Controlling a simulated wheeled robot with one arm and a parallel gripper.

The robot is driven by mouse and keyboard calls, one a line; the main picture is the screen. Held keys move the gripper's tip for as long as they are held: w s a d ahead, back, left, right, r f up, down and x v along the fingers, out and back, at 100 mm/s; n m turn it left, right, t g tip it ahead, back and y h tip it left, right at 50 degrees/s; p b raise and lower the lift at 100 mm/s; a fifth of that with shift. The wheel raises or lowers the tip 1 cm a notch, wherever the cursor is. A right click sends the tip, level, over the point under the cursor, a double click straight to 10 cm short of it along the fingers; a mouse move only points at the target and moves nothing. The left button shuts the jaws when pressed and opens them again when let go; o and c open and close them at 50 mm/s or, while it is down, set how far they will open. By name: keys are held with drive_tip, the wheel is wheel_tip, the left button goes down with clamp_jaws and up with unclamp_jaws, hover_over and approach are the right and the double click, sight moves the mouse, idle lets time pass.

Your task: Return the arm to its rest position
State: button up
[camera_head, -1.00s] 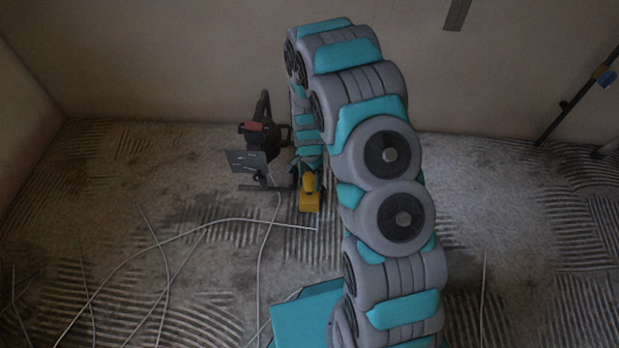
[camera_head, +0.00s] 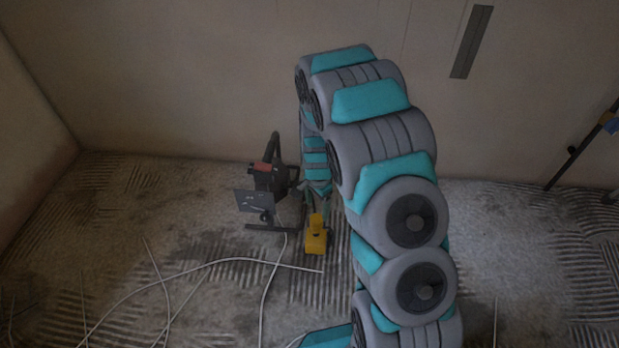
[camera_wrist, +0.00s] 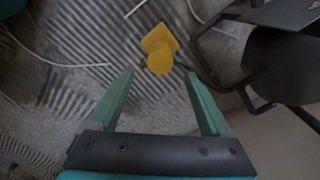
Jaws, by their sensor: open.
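My arm rises from the bottom of the head view, bends over at the top and hangs down at its far end. My gripper (camera_wrist: 159,74) shows in the wrist view with its two green fingers wide apart and nothing held between them. A yellow object (camera_wrist: 160,50) lies on the floor beyond the fingertips. In the head view the yellow object (camera_head: 316,240) is just below the far end of my arm. The fingertips are hard to make out there.
A dark machine with a grey plate (camera_head: 262,200) stands left of the yellow object, and its frame (camera_wrist: 262,55) is close on the right in the wrist view. Pale cables (camera_head: 215,262) cross the ridged floor. A plaster wall (camera_head: 180,80) is behind. Floor at right is open.

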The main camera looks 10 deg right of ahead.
drive_tip(key=s+r+n+g+p, duration=0.15)
drive_tip(key=s+r+n, duration=0.25)
drive_tip(key=s+r, duration=0.85)
drive_tip(key=s+r+n+p, duration=0.2)
drive_tip(key=s+r+n, duration=0.2)
drive_tip(key=s+r, duration=0.85)
drive_tip(key=s+r+n+p, duration=0.1)
drive_tip(key=s+r+n, duration=0.3)
drive_tip(key=s+r, duration=0.4)
drive_tip(key=shift+s+r+n, duration=0.3)
drive_tip(key=shift+s+r, duration=0.1)
drive_tip(key=shift+s, duration=0.6)
